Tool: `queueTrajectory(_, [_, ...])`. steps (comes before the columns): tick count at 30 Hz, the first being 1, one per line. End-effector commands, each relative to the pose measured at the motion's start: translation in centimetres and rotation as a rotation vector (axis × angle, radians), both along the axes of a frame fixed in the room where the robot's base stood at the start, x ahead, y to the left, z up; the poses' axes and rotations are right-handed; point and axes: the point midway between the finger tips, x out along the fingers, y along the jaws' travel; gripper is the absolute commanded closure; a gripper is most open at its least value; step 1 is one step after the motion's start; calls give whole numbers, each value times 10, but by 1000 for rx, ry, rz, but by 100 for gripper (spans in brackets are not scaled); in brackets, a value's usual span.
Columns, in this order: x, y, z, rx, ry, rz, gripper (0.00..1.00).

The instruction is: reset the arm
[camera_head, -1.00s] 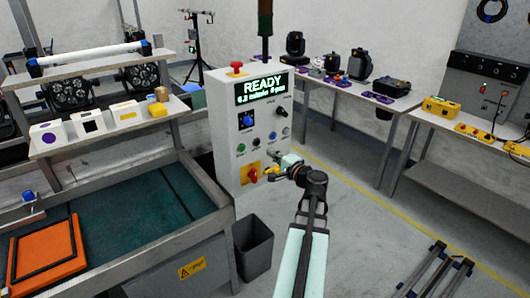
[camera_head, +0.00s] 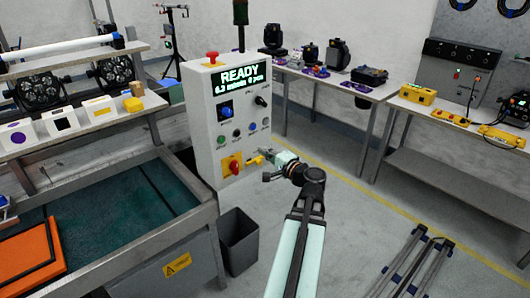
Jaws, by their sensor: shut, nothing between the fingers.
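My arm reaches from the lower middle of the head view toward the grey control cabinet (camera_head: 203,140). My gripper (camera_head: 262,155) is small and far off, at the front of the cabinet, right of the red knob on its yellow plate (camera_head: 233,165). It is shut with nothing held. A small yellow piece shows by the fingertips; I cannot tell whether it belongs to the gripper or the cabinet. I cannot tell whether the fingers touch the panel. The cabinet's display (camera_head: 240,77) reads READY in green. A red button (camera_head: 212,57) sits on its top.
A grey bin (camera_head: 238,242) stands at the cabinet's foot. A workbench with a green bed (camera_head: 95,225) and orange panel (camera_head: 25,262) is at left. Tables with equipment (camera_head: 335,85) line the back and right. Folded stands (camera_head: 418,260) lie at lower right. Floor between is clear.

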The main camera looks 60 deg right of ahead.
Motion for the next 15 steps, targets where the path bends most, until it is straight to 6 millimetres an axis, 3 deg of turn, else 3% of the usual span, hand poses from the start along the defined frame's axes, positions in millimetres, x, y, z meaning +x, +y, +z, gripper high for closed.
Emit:
queueTrajectory(10, [1, 2, -4, -9, 23, 12, 100])
queueTrajectory(14, [0, 7, -25, -41, 131, 33, 100])
queueTrajectory(15, [-1, 10, -38, -50, 186, 43, 100])
